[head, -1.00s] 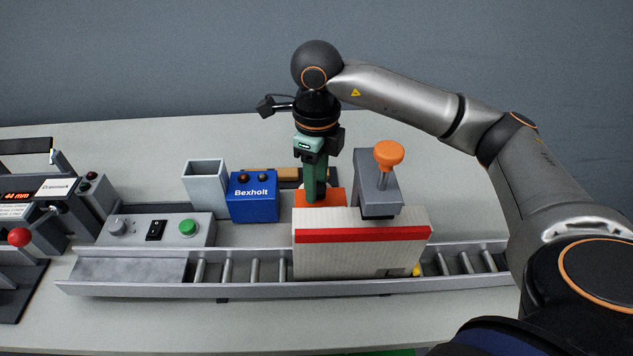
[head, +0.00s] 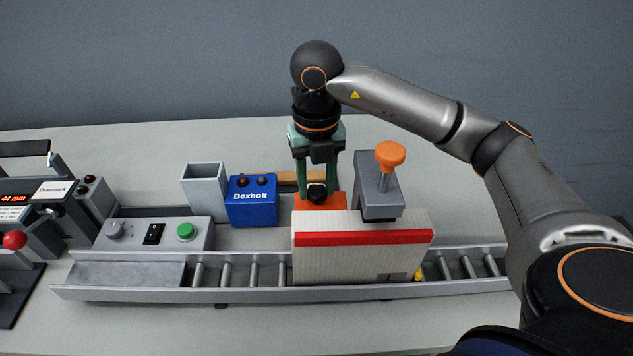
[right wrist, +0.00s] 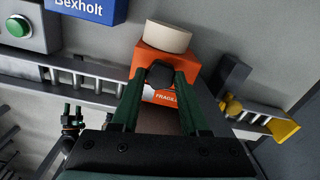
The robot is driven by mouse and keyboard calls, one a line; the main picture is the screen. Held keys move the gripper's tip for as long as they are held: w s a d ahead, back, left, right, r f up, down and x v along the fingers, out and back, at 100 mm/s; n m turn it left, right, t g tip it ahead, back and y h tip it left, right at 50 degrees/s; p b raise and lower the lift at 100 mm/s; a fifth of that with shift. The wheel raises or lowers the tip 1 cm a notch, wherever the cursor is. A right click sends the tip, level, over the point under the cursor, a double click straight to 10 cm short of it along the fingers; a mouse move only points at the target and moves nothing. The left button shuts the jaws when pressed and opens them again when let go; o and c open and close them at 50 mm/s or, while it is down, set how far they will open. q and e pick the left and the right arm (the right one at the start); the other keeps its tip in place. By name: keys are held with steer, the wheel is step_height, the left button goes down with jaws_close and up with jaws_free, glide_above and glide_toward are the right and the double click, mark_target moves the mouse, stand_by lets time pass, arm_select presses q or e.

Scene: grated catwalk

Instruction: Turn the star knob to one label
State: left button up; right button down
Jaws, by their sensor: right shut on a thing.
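The star knob (head: 317,194) is black and sits at the orange housing (head: 335,199) behind the cream box with a red stripe. My right gripper (head: 317,188) points down from above, with its two green fingers on either side of the knob, shut on it. In the right wrist view the dark knob (right wrist: 160,75) is between the fingertips, in front of the orange housing (right wrist: 150,56). I cannot read any knob label or pointer. A "FRAGILE" marking shows just beyond the fingers.
The cream box (head: 350,265) stands on the roller conveyor (head: 240,290), in front of the knob. A grey stand with an orange mushroom-shaped top (head: 390,154) rises close right. The blue Bexholt box (head: 252,205) and grey bin (head: 205,190) are left.

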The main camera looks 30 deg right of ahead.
mark_target(316, 191)
steer(key=shift+m, duration=1)
steer(key=shift+c, duration=2.1)
jaws_free()
steer(key=shift+r, duration=0.5)
step_height(316, 191, up, 12)
steer(key=p, duration=0.2)
steer(key=shift+f, duration=0.2)
steer(key=shift+f, duration=0.1)
